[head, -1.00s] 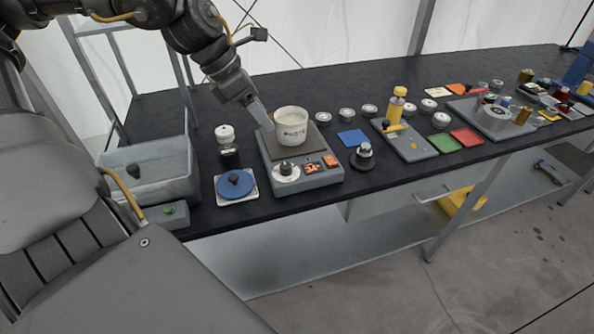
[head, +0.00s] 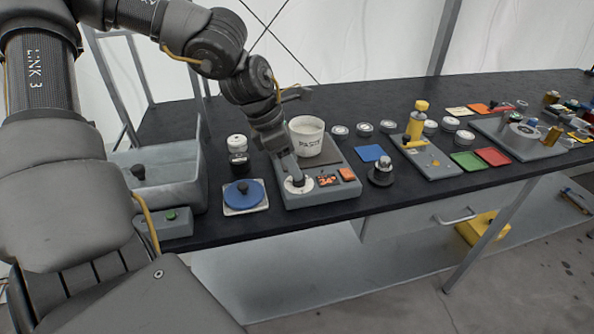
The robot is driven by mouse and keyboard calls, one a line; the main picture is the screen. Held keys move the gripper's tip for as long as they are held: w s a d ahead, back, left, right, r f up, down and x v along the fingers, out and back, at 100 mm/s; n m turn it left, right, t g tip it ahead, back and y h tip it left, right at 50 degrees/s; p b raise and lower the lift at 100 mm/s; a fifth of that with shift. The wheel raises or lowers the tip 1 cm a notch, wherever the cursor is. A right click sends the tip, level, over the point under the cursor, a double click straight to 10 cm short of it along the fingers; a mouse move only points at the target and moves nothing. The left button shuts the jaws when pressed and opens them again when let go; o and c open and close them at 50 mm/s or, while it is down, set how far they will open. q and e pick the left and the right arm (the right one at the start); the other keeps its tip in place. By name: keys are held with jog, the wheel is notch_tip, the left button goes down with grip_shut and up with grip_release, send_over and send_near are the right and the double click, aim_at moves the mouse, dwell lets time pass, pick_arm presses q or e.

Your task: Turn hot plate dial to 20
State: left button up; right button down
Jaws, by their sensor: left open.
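The hot plate (head: 325,192) is a grey box on the black bench, with a white round dial (head: 304,189) at its front left. Orange displays or switches (head: 327,180) sit to the right of the dial. A white pot with lettering (head: 307,138) stands on its dark top plate. My left gripper (head: 297,180) points down at the dial, with its fingertips at or just above the knob. Its fingers hide the knob and part of the dial face, so I cannot read the setting or tell whether they touch it. My right gripper is not in view.
A blue round disc on a white base (head: 244,195) stands just left of the hot plate. A grey bin (head: 170,178) is further left. A dark knobbed object (head: 381,172) and a blue square (head: 372,153) are to the right.

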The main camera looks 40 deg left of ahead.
pick_arm(q)
jog(key=shift+x, duration=1.6)
jog(key=shift+s, duration=0.1)
jog(key=c, duration=1)
jog(key=shift+f, duration=0.1)
